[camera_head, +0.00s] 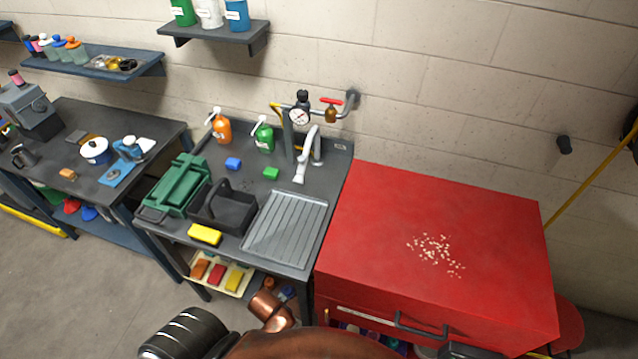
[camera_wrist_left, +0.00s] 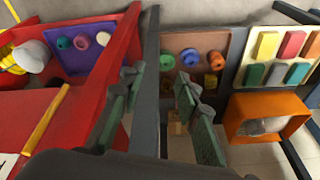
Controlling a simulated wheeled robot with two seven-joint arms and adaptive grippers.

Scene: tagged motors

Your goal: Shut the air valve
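The air valve has a red handle (camera_head: 331,101) on a brass body (camera_head: 330,115), set in the pipe on the wall above the back right of the sink bench. The handle lies roughly level in the picture; I cannot tell whether the valve is open. A round white-faced gauge (camera_head: 299,117) sits left of it. In the left wrist view my left gripper (camera_wrist_left: 159,88) has its two green-grey fingers apart, with nothing between them. It points at low shelves, and the valve is not in that view. No gripper can be made out in the head view; my right gripper is not seen.
A grey tap (camera_head: 306,157) stands below the gauge. The red cabinet (camera_head: 375,200) is at right. An orange bin (camera_wrist_left: 235,128) is beside the left gripper. The wall right of the valve is mostly bare.

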